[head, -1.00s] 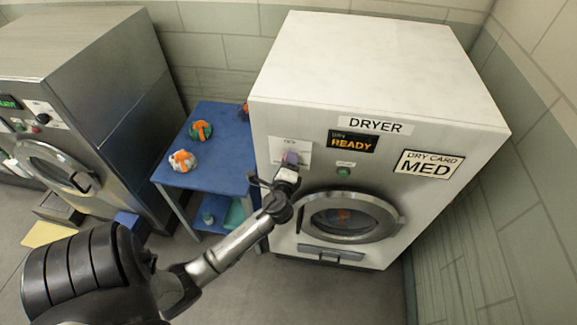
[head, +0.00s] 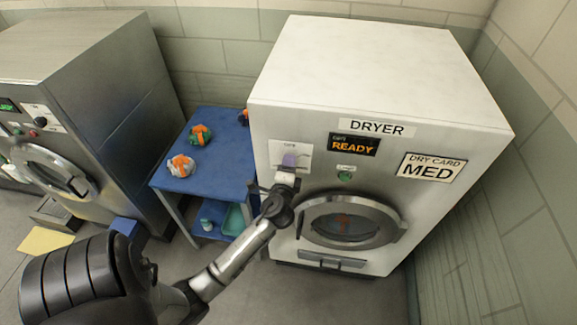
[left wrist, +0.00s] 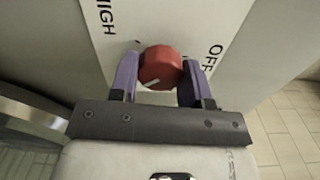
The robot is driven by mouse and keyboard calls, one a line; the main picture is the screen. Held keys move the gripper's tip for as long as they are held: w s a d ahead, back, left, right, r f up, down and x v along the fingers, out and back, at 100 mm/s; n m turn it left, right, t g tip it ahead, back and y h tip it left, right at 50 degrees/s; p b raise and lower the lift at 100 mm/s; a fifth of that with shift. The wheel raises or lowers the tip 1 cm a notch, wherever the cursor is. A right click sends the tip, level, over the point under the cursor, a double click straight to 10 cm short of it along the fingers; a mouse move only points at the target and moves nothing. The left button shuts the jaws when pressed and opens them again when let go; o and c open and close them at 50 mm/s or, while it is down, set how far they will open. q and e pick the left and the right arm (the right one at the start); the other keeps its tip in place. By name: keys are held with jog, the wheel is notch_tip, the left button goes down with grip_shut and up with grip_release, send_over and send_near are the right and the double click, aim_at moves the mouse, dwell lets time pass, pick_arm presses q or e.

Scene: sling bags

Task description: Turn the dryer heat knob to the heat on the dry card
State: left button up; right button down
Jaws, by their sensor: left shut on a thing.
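The dryer (head: 385,75) is a white machine at the right of the head view. Its dry card (head: 431,168) reads "DRY CARD MED". My left gripper (head: 288,162) is at the label plate (head: 303,150) on the dryer's front, and hides the knob there. In the left wrist view, the gripper's purple fingers (left wrist: 160,76) are shut on the sides of the red heat knob (left wrist: 161,66). A pale pointer mark shows on the knob's lower edge. "HIGH" (left wrist: 105,16) is at the left of the plate and "OFF" (left wrist: 213,56) at the right; other labels are hidden or out of view.
The dryer's display (head: 353,145) reads "READY", with a green button (head: 345,176) below it. The round door (head: 350,222) is shut. A blue table (head: 215,172) with cloth bundles stands left of the dryer, and a grey washer (head: 85,90) farther left.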

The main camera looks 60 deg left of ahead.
pick_arm(q)
jog(key=o, duration=0.9)
jog(key=shift+o, duration=0.2)
jog(key=b+v, duration=0.2)
jog(key=v, duration=1.1)
jog(key=shift+s+d, duration=0.25)
jog(key=shift+d, duration=0.05)
